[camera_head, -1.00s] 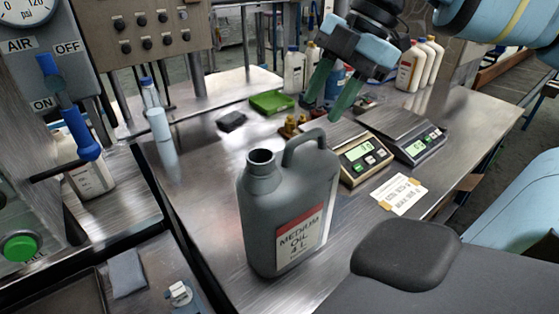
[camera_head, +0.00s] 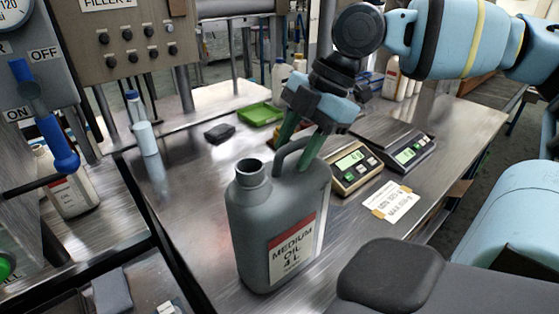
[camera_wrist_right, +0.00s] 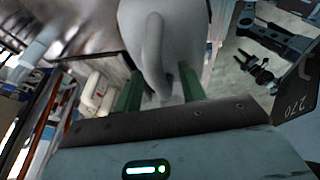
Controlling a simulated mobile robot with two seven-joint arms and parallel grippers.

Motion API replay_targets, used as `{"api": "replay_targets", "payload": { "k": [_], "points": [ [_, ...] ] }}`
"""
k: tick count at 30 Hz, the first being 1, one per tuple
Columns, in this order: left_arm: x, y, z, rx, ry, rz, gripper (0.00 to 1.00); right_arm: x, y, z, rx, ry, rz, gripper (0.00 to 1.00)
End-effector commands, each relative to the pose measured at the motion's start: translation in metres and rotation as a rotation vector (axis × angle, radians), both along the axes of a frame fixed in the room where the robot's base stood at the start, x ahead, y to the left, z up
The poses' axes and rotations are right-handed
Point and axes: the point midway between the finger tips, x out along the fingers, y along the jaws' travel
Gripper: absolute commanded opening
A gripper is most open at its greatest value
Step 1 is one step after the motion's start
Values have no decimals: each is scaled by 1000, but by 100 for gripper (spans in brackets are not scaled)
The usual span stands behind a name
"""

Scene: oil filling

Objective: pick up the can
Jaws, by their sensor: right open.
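The can is a grey oil jug (camera_head: 270,225) with an open neck, a loop handle and a red and white "MEDIUM OIL 4 L" label. It stands upright on the metal table in the head view. My right gripper (camera_head: 298,150) is open, with its green fingers pointing down at the jug's handle. In the right wrist view the gripper (camera_wrist_right: 158,90) has one finger on each side of the handle (camera_wrist_right: 153,50), with gaps visible. Whether a finger touches the jug's body cannot be told. My left gripper is not in view.
Two scales (camera_head: 352,168) (camera_head: 408,152) stand right of the jug, near a taped paper note (camera_head: 394,201). A green tray (camera_head: 261,114) and a dark object (camera_head: 219,132) lie behind. White bottles (camera_head: 392,80) stand at the back.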

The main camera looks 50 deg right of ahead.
Motion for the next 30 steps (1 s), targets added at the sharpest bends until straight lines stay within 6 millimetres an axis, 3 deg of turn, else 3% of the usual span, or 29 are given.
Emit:
{"api": "replay_targets", "payload": {
  "k": [6, 15, 30],
  "points": [
    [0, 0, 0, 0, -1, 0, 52, 0, 0, 0, 0, 0, 0, 41],
    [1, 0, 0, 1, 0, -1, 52, 0, 0, 0, 0, 0, 0, 1],
    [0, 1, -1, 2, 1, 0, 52, 0, 0, 3, 1, -2, -1, 0]
  ]
}}
